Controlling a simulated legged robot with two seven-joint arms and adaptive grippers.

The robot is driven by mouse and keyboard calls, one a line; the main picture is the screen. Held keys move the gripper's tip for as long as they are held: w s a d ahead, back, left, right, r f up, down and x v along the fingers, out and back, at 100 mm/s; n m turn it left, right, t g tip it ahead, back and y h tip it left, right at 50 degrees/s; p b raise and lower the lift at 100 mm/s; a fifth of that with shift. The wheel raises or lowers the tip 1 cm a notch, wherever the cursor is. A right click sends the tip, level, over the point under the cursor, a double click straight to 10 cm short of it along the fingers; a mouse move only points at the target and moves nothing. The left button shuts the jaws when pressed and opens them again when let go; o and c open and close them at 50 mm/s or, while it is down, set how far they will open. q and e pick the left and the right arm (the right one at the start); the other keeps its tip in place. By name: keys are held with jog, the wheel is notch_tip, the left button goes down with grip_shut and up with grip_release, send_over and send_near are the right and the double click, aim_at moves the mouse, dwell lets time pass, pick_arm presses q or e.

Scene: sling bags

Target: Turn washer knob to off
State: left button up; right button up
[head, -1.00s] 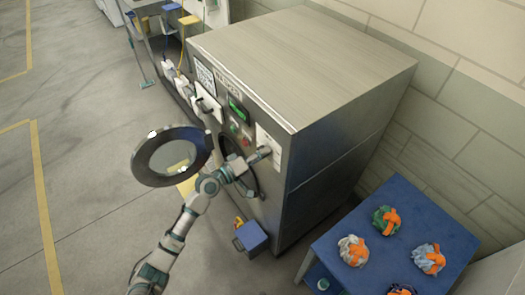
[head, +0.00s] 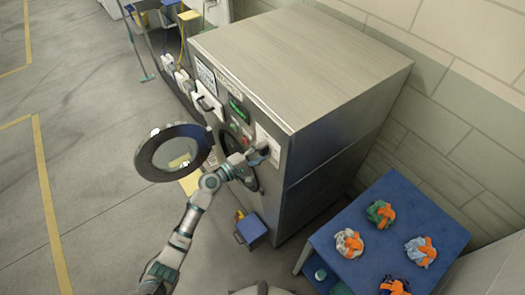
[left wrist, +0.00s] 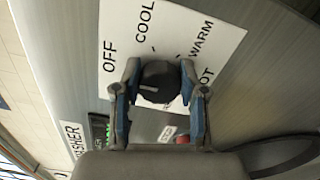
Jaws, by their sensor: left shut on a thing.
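The washer (head: 300,60) is a large steel machine with a control panel on its front. In the left wrist view, the dark round knob (left wrist: 158,84) sits on a white label plate (left wrist: 222,22) printed OFF, COOL, WARM and a partly covered HOT. A short pale mark shows on the knob, but I cannot tell surely which label it points to. My left gripper (left wrist: 160,72) has its two blue-lined fingers on either side of the knob, shut on it. In the head view my left gripper (head: 262,154) is at the panel's right end and hides the knob. My right gripper is not in view.
The round washer door (head: 148,160) stands open left of my arm. A blue box (head: 252,230) is on the floor below. A blue table (head: 440,225) with several cloth bundles tied in orange stands at right. Open floor lies at left.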

pick_arm(q)
jog(key=shift+f, duration=0.4)
jog(key=o, duration=1.1)
jog(key=shift+a, duration=0.1)
jog(key=shift+o, duration=0.2)
jog(key=shift+w+a+r, duration=0.1)
jog(key=shift+a, duration=0.15)
jog(key=v, duration=1.2)
jog(key=shift+w, duration=0.1)
